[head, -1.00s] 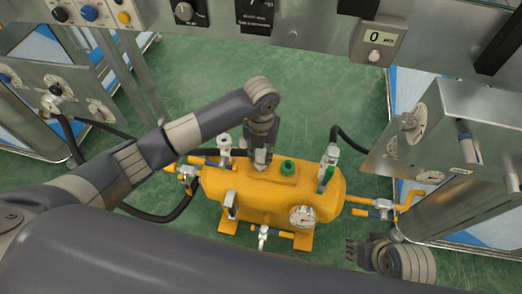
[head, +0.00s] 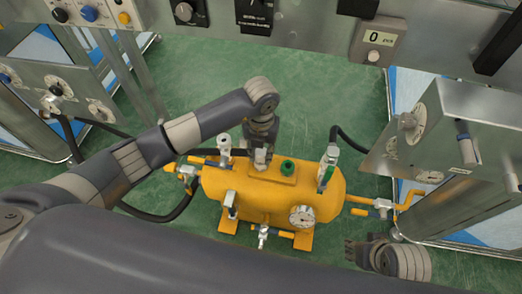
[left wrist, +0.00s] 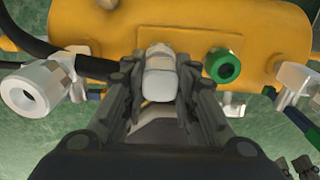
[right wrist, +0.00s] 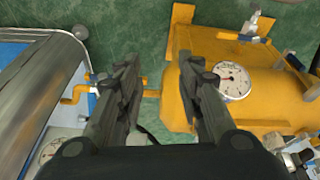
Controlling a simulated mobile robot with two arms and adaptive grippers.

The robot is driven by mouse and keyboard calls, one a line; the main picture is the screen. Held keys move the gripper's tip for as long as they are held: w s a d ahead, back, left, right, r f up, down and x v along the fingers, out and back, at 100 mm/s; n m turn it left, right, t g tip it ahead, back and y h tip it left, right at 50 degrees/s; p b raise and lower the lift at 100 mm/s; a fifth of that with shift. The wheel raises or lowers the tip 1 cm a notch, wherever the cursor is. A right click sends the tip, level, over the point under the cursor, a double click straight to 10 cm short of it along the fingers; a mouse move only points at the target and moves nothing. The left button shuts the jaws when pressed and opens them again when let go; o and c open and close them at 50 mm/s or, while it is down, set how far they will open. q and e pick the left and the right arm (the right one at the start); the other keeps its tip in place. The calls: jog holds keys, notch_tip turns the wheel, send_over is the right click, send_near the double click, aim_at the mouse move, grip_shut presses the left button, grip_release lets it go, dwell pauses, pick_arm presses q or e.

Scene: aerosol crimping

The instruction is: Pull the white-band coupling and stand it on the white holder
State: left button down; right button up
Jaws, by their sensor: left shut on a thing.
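My left gripper (head: 261,151) is over the top of the yellow tank (head: 226,184). In the left wrist view its fingers (left wrist: 158,68) are closed on both sides of a whitish-grey piece (left wrist: 160,82), which looks like the white-band coupling. Its lower end and what it touches are hidden, and I cannot make out a white holder under it. A green ring-shaped fitting (head: 288,168) sits just right of the gripper; it also shows in the left wrist view (left wrist: 222,66). My right gripper (right wrist: 157,68) is open and empty, right of the tank in the head view (head: 352,251).
A whitish upright fitting (head: 224,146) stands left of the gripper, and a green-banded one (head: 328,163) stands to the right. A round gauge (head: 302,216) faces front. Black hoses (head: 350,143) run beside the tank. Metal cabinets stand on both sides; green floor lies behind.

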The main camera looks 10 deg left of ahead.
jog(key=shift+w+a+r, duration=0.1)
jog(key=shift+w+r, duration=0.05)
jog(key=shift+w, duration=0.05)
dwell(0.3)
jog(key=shift+s+f, duration=0.1)
jog(key=shift+f, duration=0.45)
jog(key=shift+r, duration=0.2)
jog(key=shift+f, duration=0.5)
pick_arm(q)
jog(key=shift+f, duration=0.15)
pick_arm(e)
jog(key=shift+r, duration=0.25)
